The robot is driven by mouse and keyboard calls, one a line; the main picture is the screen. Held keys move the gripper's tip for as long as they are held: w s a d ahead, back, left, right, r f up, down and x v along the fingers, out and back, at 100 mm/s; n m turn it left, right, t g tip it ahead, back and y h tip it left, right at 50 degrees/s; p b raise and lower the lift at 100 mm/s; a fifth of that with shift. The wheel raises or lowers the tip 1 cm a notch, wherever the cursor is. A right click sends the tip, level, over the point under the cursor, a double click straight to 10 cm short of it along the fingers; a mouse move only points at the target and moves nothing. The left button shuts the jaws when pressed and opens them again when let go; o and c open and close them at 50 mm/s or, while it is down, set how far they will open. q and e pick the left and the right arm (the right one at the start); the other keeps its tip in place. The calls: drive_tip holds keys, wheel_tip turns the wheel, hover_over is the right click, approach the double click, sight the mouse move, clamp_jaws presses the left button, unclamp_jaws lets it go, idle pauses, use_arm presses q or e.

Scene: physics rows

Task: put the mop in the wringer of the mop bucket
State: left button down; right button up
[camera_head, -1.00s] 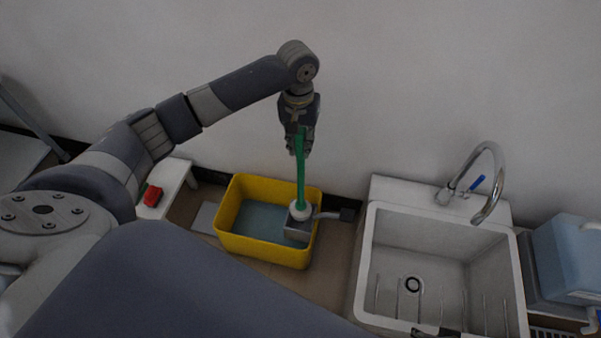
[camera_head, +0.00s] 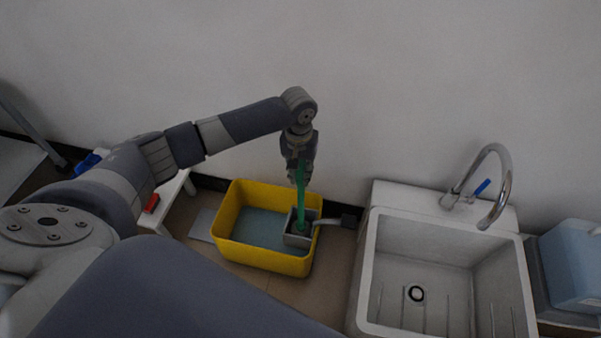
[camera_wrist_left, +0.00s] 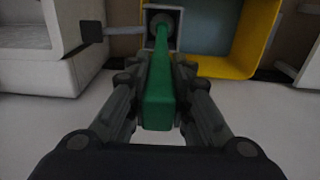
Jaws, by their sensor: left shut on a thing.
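The green-handled mop (camera_head: 301,190) stands roughly upright with its lower end inside the grey wringer (camera_head: 291,238) of the yellow mop bucket (camera_head: 262,258). The mop head is down in the wringer and mostly hidden by its walls. My left gripper (camera_head: 300,178) is shut on the upper handle, above the bucket. In the left wrist view my left gripper (camera_wrist_left: 160,100) holds the green handle (camera_wrist_left: 160,85), which runs down into the wringer (camera_wrist_left: 163,16). The bucket holds bluish water. My right gripper is not in view.
A white sink (camera_head: 367,300) with a chrome tap (camera_head: 507,180) stands right of the bucket. The wringer's lever (camera_head: 347,220) sticks out toward it. A small white stool (camera_head: 176,192) with a red item (camera_head: 151,203) is at the left. A blue container (camera_head: 575,265) is far right.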

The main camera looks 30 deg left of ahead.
use_arm(q)
drive_tip(key=shift+r, duration=0.1)
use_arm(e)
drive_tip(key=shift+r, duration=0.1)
use_arm(q)
drive_tip(key=c, duration=1.4)
unclamp_jaws()
drive_tip(key=shift+c, duration=0.2)
wheel_tip(320, 180, up, 4)
drive_tip(key=shift+f+p, duration=0.1)
drive_tip(key=shift+p, duration=0.6)
wheel_tip(320, 180, up, 7)
drive_tip(key=shift+s+r+p, duration=0.1)
drive_tip(key=shift+p, duration=0.8)
drive_tip(key=shift+r, duration=0.5)
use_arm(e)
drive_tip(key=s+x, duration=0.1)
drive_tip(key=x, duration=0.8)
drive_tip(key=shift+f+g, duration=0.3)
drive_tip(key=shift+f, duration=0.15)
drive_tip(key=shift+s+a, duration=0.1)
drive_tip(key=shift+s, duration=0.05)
